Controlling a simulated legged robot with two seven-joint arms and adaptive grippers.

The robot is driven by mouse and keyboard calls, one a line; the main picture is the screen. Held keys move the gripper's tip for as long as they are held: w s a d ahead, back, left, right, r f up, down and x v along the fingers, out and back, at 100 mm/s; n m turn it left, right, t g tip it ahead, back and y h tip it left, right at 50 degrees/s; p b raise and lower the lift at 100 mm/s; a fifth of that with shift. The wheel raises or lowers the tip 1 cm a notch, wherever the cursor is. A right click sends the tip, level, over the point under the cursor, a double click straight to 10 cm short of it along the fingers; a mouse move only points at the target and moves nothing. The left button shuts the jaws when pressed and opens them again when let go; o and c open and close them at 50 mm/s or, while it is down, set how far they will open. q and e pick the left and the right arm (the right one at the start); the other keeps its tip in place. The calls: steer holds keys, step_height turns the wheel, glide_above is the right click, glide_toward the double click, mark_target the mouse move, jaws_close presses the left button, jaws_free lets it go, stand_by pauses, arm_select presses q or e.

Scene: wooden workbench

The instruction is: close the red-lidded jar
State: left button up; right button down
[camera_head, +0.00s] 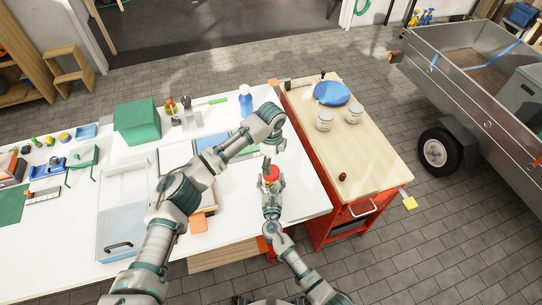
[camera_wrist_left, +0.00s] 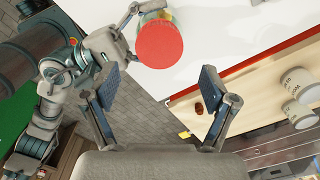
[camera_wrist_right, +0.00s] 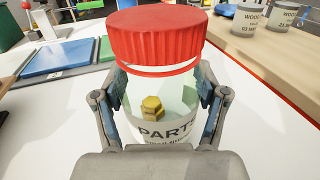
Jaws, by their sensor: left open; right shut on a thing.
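The red-lidded jar is clear, has a "PARTS" label and holds brass-coloured pieces; its glass body (camera_wrist_right: 180,92) shows in the right wrist view. Its ribbed red lid (camera_wrist_right: 155,38) sits on the mouth; I cannot tell how tightly. In the head view the lid (camera_head: 271,172) is at the right part of the white table. My right gripper (camera_wrist_right: 162,100) is shut on the jar body, one finger on each side. My left gripper (camera_head: 274,140) is open and empty, beyond and apart from the lid. The left wrist view shows the lid (camera_wrist_left: 159,45) beyond its spread fingers.
A wooden-topped red cart (camera_head: 380,165) stands right of the white table (camera_head: 235,240), with two labelled cans (camera_head: 324,121), a blue disc (camera_head: 331,93) and a small brown object (camera_head: 343,177). A blue bottle (camera_head: 246,104) and a green box (camera_head: 137,122) stand farther back.

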arm_select(q)
steer(key=n, duration=0.5)
steer(key=shift+r+n, duration=0.15)
steer(key=shift+n, duration=0.15)
steer(key=n, duration=0.5)
steer(key=shift+r, duration=0.15)
steer(key=n, duration=0.5)
steer(key=shift+r+n, duration=0.1)
steer(key=shift+n, duration=0.2)
steer(key=n, duration=0.2)
steer(key=shift+r+n, duration=0.1)
steer(key=shift+n, duration=0.2)
steer(key=n, duration=0.5)
steer(key=shift+r, duration=0.1)
steer(key=n, duration=0.5)
steer(key=shift+r, duration=0.1)
steer(key=n, duration=0.5)
steer(key=shift+r, duration=0.1)
steer(key=n, duration=0.5)
steer(key=shift+r, duration=0.15)
